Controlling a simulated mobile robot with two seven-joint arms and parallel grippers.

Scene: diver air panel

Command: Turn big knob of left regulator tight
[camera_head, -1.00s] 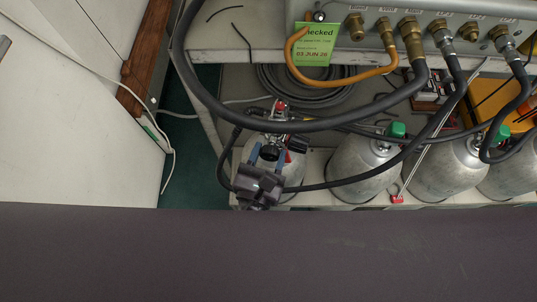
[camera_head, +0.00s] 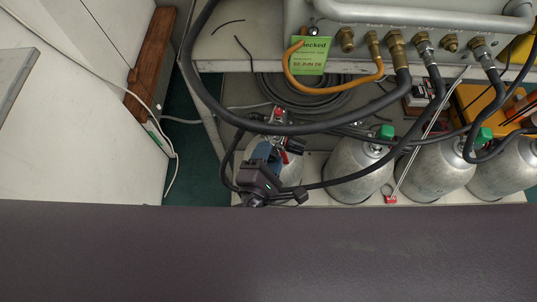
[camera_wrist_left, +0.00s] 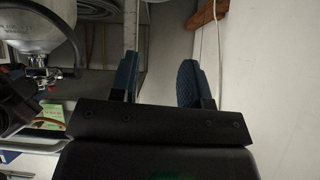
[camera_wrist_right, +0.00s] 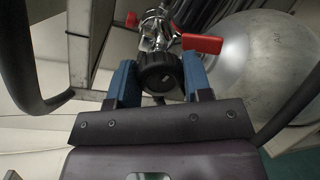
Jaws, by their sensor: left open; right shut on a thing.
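The left regulator (camera_head: 281,136) sits on the valve of the leftmost grey cylinder in the head view, partly hidden by a hose and my gripper. Its big black knob (camera_wrist_right: 160,73) shows in the right wrist view, below chromed fittings and a red lever. My right gripper (camera_wrist_right: 160,84) has its two blue fingers on either side of this knob and is shut on it. It also shows in the head view (camera_head: 266,153). My left gripper (camera_wrist_left: 157,82) is open and empty, beside a white wall in the left wrist view, away from the regulator.
Other grey cylinders (camera_head: 357,171) stand in a row to the right. Above is a grey panel (camera_head: 430,37) with brass fittings and a green tag (camera_head: 311,56). White wall panels (camera_head: 75,125) lie left.

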